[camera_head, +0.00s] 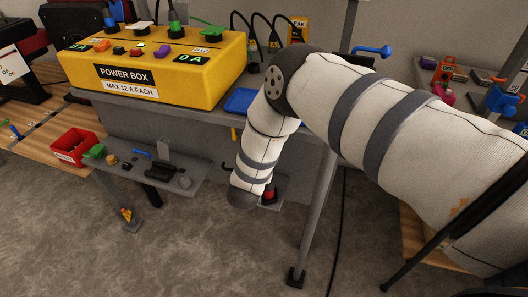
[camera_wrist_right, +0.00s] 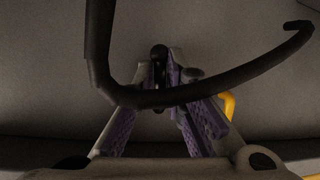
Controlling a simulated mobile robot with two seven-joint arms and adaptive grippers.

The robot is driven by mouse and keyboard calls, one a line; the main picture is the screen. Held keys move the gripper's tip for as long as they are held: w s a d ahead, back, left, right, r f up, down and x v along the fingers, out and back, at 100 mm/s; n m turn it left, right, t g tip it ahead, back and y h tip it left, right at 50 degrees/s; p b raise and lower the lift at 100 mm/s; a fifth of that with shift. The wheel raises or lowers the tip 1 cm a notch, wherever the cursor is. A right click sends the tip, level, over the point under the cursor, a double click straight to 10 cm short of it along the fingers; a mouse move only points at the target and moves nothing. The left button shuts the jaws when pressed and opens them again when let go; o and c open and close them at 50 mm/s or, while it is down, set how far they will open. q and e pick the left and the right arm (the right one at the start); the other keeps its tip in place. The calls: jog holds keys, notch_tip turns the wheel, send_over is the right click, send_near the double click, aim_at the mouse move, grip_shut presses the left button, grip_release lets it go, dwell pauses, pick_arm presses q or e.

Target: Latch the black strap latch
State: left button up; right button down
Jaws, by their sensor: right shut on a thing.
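In the right wrist view, the purple-padded fingers of my right gripper (camera_wrist_right: 161,78) are close together. They are shut on a small dark piece (camera_wrist_right: 160,54), which looks like part of the black strap latch. I cannot make out whether the latch is fastened. A thick black hose or strap (camera_wrist_right: 225,92) curves in front of the fingers and covers part of them. In the head view my right arm comes in from the right and bends down past the grey bench, and its gripper is hidden there. My left gripper is in neither view.
A yellow power box (camera_head: 160,62) stands on the grey bench, with a blue tray (camera_head: 240,101) beside my arm. A low grey shelf (camera_head: 150,185) holds small parts, next to a red bin (camera_head: 72,150). A bench leg (camera_head: 318,215) stands right of my wrist.

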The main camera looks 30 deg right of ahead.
jog(key=shift+w+a+m, duration=0.1)
jog(key=shift+w+m, duration=0.05)
jog(key=shift+m, duration=0.15)
jog(key=shift+t, duration=0.4)
jog(key=c, duration=1.7)
grip_release()
jog(key=shift+o, duration=0.2)
jog(key=v, duration=1.2)
jog(key=shift+r, duration=0.15)
